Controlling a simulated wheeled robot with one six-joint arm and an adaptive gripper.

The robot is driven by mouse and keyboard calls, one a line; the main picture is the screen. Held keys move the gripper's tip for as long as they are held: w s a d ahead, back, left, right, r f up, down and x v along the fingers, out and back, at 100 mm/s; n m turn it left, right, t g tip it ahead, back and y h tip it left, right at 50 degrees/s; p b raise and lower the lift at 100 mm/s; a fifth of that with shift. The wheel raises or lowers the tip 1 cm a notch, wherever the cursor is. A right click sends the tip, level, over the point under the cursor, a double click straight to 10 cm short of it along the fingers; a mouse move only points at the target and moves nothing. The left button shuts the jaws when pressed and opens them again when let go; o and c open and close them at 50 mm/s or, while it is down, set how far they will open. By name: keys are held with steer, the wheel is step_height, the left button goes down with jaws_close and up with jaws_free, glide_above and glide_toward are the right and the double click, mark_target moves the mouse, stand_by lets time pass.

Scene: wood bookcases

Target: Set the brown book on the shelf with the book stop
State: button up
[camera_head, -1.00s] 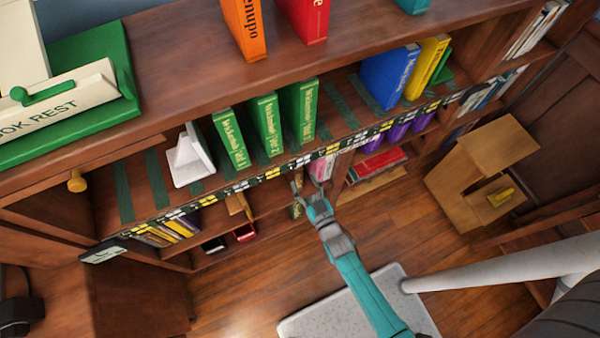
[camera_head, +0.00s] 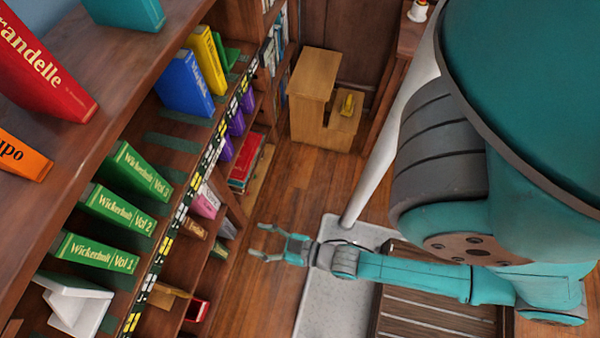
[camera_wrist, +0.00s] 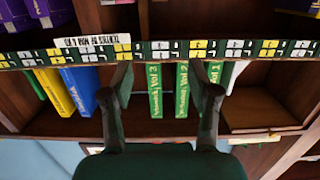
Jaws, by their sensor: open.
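The white book stop (camera_head: 75,306) stands on the upper inner shelf, beside the green Wickerbult volumes (camera_head: 100,250). It partly shows in the wrist view (camera_wrist: 237,74), beside the green books (camera_wrist: 182,90). A small brown book (camera_head: 193,228) seems to lie on the lower shelf, partly hidden by the shelf edge; I cannot be sure it is the task's book. My gripper (camera_head: 256,242) is open and empty, in the air in front of the bookcase. In the wrist view its fingers (camera_wrist: 162,85) stand apart, with the shelf behind them.
Blue (camera_head: 185,84) and yellow (camera_head: 206,60) books stand farther along the shelf, with a bare gap before the green volumes. Red (camera_head: 40,65) and orange (camera_head: 22,158) books stand on top. A wooden box unit (camera_head: 312,85) stands at the back. The floor between is clear.

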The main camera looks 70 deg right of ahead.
steer(key=s+r+g, duration=0.1)
steer(key=s+r, duration=1.1)
steer(key=r, duration=0.4)
steer(key=shift+r+g, duration=0.2)
steer(key=shift+g, duration=0.1)
